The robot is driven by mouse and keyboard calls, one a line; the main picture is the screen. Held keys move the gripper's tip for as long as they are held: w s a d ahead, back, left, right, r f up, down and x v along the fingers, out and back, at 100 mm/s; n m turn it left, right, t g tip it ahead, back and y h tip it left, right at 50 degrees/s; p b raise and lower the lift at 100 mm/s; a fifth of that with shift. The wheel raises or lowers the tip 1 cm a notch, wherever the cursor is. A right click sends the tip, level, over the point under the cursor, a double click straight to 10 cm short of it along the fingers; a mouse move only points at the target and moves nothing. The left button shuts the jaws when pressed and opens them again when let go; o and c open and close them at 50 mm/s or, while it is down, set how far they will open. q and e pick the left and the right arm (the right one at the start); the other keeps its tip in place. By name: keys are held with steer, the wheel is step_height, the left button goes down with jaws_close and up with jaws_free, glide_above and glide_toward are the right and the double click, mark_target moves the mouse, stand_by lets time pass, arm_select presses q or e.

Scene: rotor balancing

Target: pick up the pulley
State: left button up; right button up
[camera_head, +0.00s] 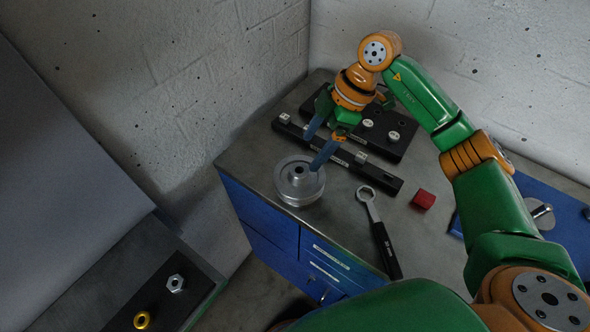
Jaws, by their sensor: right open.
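The pulley (299,185) is a round silver metal disc with a raised hub and a centre bore. It lies flat on the grey worktop near its front left corner. My right gripper (313,152) is above and just behind the pulley, with its blue fingers spread wide and nothing between them. One fingertip reaches close to the pulley's upper right rim; I cannot tell whether it touches. My left gripper is not in view.
A black bar (378,177) lies behind the pulley, with a black plate (380,128) beyond. A ring wrench (378,232) and a red block (423,199) lie to the right. A blue mat (540,197) is further right. A hex nut (175,283) and brass ring (142,320) sit on a lower surface.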

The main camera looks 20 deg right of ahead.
mark_target(302, 165)
steer(key=a+f+p, duration=0.1)
steer(key=s+f+p, duration=0.1)
steer(key=f, duration=0.1)
steer(key=shift+a+p, duration=0.3)
steer(key=shift+a, duration=0.05)
steer(key=x, duration=0.2)
steer(key=shift+w+a+f, duration=0.1)
steer(key=shift+w+f, duration=0.15)
steer(key=shift+f, duration=0.15)
steer(key=shift+w+f, duration=0.1)
steer(key=shift+f, duration=0.1)
steer(key=shift+r, duration=0.15)
jaws_close()
